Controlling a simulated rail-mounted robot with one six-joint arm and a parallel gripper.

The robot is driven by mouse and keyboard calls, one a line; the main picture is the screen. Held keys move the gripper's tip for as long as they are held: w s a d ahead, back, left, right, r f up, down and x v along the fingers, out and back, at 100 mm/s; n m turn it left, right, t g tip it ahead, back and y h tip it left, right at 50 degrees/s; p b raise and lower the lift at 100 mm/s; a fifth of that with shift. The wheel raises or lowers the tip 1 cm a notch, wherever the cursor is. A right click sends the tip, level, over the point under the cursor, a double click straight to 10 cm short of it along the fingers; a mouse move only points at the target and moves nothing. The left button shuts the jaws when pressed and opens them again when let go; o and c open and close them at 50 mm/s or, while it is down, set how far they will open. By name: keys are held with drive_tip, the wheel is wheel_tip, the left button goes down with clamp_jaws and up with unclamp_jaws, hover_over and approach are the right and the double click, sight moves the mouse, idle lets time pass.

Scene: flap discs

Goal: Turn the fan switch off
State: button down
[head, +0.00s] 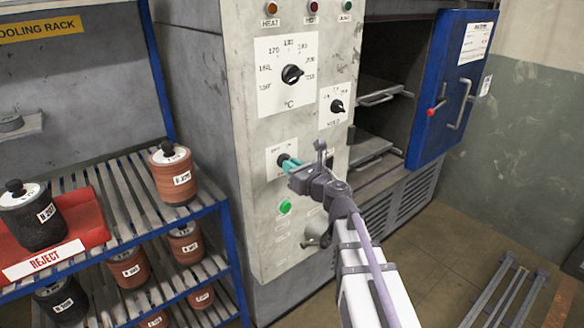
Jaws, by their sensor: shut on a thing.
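The fan switch sits on a small white plate (272,168) on the front of the grey oven control panel, below the temperature dial. My gripper (284,161) reaches in from the lower right, and its teal fingertips are at this plate, shut on the switch. The fingers cover most of the switch, so which way it points cannot be told. The lettering on the plate is too small to read.
Above are the temperature dial (292,75) and a smaller dial (336,106). A lit green button (285,207) is just below. The blue oven door (452,85) stands open at right. A slatted rack (122,205) with several labelled rolls stands at left.

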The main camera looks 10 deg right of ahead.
drive_tip(key=n, duration=0.6)
idle(0.6)
drive_tip(key=c, duration=1.2)
unclamp_jaws()
drive_tip(key=shift+d, duration=0.1)
drive_tip(key=v, duration=1)
drive_tip(key=shift+s+d, duration=0.2)
drive_tip(key=shift+s, duration=0.15)
